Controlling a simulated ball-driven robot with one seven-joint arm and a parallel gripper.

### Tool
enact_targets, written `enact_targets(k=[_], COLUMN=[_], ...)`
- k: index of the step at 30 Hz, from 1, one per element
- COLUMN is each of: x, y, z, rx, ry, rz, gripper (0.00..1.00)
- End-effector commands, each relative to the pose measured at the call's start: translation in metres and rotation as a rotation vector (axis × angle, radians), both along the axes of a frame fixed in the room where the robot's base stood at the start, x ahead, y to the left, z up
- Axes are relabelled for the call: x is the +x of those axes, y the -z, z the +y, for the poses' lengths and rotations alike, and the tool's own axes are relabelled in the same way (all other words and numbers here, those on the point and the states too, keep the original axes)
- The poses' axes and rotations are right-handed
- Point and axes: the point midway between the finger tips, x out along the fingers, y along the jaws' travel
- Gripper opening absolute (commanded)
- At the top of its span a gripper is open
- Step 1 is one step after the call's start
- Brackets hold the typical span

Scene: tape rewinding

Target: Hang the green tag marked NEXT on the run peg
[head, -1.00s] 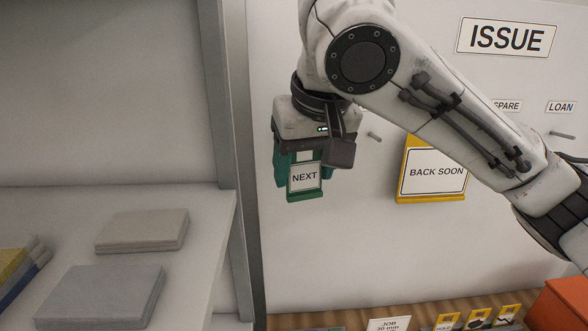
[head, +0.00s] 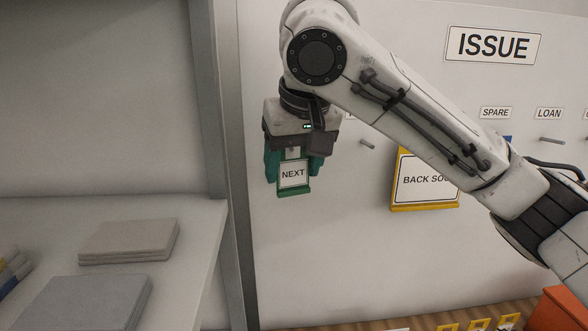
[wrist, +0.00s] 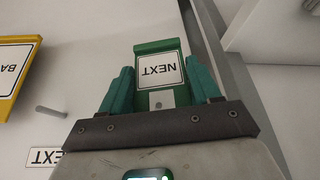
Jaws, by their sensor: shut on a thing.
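The green tag (head: 293,175) with a white NEXT label hangs upright between the fingers of my gripper (head: 293,165), in front of the white wall board. In the wrist view the green tag (wrist: 160,69) appears upside down between the two teal fingers of my gripper (wrist: 161,88), which are shut on it. A bare grey peg (head: 367,142) sticks out of the board to the right of my gripper. The wrist view shows a grey peg (wrist: 52,111) near a partly hidden label (wrist: 43,156) ending in EXT. I see no label reading RUN.
A yellow BACK SOON tag (head: 425,207) hangs to the right, partly behind my arm. Further right are SPARE (head: 496,113) and LOAN (head: 549,113) labels and a peg (head: 552,140). A shelf (head: 200,225) with flat grey stacks and its upright post (head: 222,120) stand close at left.

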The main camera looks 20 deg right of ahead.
Motion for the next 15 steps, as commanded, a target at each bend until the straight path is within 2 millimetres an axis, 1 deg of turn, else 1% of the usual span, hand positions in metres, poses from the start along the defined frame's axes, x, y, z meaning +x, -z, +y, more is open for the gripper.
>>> enact_targets(k=[15], x=[0.027], y=[0.002], z=[-0.009], rx=[0.0], ry=[0.001], rz=[0.001], gripper=[0.34])
